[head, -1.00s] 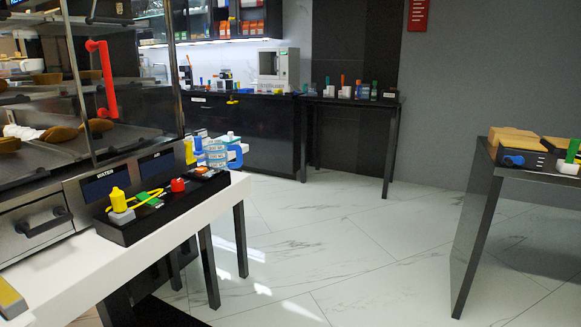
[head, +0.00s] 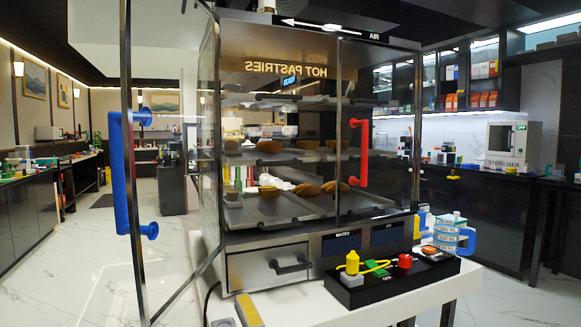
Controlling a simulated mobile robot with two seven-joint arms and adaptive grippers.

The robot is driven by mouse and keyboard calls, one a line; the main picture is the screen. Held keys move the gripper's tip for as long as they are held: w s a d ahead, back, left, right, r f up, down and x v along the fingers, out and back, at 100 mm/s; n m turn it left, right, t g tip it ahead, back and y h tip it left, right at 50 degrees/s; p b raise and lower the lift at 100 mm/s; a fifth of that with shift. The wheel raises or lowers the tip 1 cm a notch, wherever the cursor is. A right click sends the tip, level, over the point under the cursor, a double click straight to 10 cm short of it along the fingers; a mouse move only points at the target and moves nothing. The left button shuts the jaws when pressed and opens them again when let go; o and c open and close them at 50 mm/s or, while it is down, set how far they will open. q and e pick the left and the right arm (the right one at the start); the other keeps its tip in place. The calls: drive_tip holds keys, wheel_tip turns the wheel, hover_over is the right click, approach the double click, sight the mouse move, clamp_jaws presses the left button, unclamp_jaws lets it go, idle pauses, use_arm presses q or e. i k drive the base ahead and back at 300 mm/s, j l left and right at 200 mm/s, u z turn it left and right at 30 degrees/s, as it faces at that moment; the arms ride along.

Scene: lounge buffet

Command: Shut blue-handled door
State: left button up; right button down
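The blue handle (head: 130,172) is a vertical bar on a glass door with a thin dark frame (head: 127,75). This door stands swung open at the left of the hot pastries cabinet (head: 233,132), its free edge toward me. A second glass door with a red handle (head: 362,152) lies across the right half of the cabinet front and looks shut. Pastries (head: 270,146) on trays show inside. Neither of my grippers shows in the head view.
The cabinet stands on a white counter (head: 375,312). A black box with a yellow plug and red button (head: 392,285) and a blue-handled mug (head: 452,234) sit at the right. A yellow and grey block (head: 248,310) lies in front. The floor (head: 75,265) at left is clear.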

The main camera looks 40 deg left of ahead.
sight(121, 128)
drive_tip(key=k+j+u, duration=0.15)
drive_tip(key=j+u, duration=0.15)
drive_tip(key=j, duration=0.45)
drive_tip(key=j+u, duration=0.3)
drive_tip(key=j, duration=0.5)
